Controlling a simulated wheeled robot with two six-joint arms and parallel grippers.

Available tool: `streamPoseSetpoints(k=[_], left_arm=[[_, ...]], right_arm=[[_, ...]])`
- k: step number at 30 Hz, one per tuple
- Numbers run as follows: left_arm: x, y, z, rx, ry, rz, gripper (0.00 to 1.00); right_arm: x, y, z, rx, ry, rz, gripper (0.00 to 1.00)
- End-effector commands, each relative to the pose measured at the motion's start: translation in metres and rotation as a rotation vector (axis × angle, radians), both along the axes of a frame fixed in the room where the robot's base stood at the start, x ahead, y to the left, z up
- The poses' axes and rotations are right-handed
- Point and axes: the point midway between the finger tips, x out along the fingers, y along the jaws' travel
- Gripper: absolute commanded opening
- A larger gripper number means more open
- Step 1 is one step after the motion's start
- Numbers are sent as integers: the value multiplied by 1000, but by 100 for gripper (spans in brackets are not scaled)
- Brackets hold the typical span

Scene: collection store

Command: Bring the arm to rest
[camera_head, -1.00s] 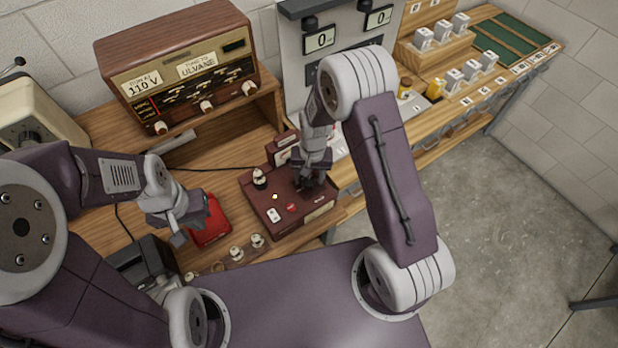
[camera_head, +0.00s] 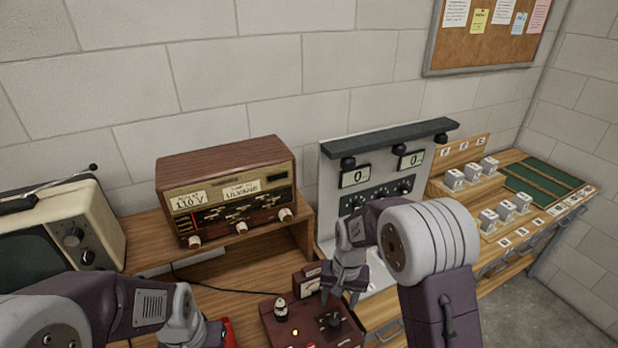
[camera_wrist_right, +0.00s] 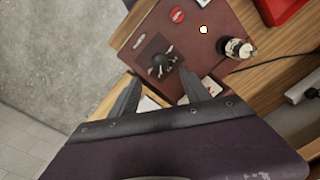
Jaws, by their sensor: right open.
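My right arm (camera_head: 440,255) reaches in from the lower right. My right gripper (camera_head: 342,292) hangs over the back right part of a dark red control box (camera_head: 284,331), close to its black knob (camera_head: 333,321). In the right wrist view the two fingers (camera_wrist_right: 158,92) are apart with nothing between them, and the black knob (camera_wrist_right: 161,65) lies just beyond the tips. Whether they touch the box I cannot tell. My left arm (camera_head: 125,305) comes in from the lower left; its gripper's fingers fall below the head view's edge.
A wooden radio (camera_head: 225,190) stands on a raised shelf, with an old television (camera_head: 50,235) to its left. A grey test panel (camera_head: 375,185) with two dials reading 0 stands behind my right gripper. Small white boxes (camera_head: 487,218) line the right bench. A red object (camera_wrist_right: 275,8) lies beside the control box.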

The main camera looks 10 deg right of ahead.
Motion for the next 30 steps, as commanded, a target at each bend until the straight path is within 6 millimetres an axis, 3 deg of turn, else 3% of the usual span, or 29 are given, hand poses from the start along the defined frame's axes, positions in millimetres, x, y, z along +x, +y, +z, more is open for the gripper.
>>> streamPoseSetpoints(k=[2,3,5,8,12,14,30], left_arm=[[0,0,-17,0,0,0,0],[0,0,-26,0,0,0,0],[0,0,-41,0,0,0,0],[0,0,-56,0,1,0,0],[0,0,-55,0,0,0,0],[0,0,-53,0,0,0,0],[0,0,-53,0,0,0,0]], right_arm=[[9,-7,4,7,-52,-21,55],[3,-13,8,8,-72,-36,55],[-19,-26,9,3,-92,-49,55],[-70,-44,1,-18,-111,-3,55],[-125,-53,-12,-42,-92,118,55],[-138,-54,-19,-48,-74,173,55],[-132,-54,-18,-53,-93,216,55]])
